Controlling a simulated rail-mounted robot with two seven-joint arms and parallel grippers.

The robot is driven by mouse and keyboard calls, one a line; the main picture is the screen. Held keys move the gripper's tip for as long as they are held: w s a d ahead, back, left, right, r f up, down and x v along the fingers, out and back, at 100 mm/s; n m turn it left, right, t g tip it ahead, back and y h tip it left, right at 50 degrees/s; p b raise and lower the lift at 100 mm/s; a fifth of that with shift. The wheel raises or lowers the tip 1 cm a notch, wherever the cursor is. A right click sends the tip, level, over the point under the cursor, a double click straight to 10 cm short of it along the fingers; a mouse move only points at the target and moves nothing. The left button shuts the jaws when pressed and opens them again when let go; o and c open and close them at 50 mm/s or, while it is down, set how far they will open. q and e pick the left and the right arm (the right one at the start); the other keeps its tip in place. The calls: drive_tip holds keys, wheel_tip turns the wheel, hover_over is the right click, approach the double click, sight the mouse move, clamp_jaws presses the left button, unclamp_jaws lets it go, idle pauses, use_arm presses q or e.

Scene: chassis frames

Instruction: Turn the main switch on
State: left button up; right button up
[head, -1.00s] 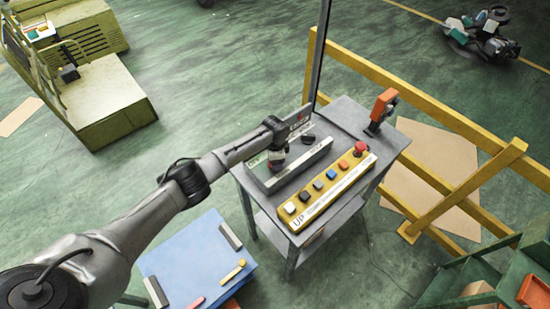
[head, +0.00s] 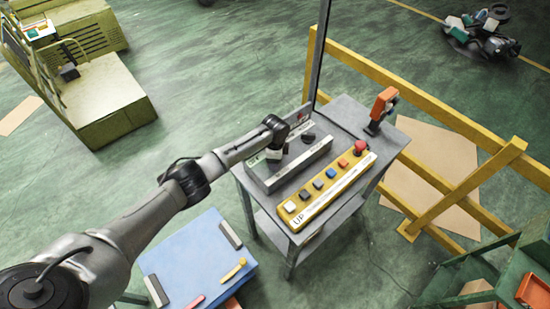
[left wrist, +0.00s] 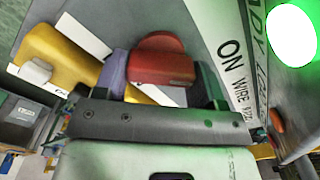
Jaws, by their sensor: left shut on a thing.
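In the left wrist view a red switch knob (left wrist: 162,62) sits between the fingers of my left gripper (left wrist: 163,85), which is shut on it. The word ON is printed on the white label plate (left wrist: 232,62) to its right. A bright green lamp (left wrist: 292,35) glows at the top right. In the head view my left gripper (head: 275,152) is at the grey control box (head: 300,165) on the small metal table and hides the knob there. My right gripper is in neither current view.
A yellow button strip (head: 325,194) with a red mushroom button (head: 361,146) lies in front of the box. An orange-handled device (head: 382,105) stands at the table's back right. A yellow railing (head: 450,120) runs behind. A blue board (head: 195,262) is at lower left.

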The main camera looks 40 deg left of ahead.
use_arm(q)
drive_tip(key=shift+d, duration=0.1)
drive_tip(key=o, duration=0.9)
drive_tip(key=shift+r, duration=6.95)
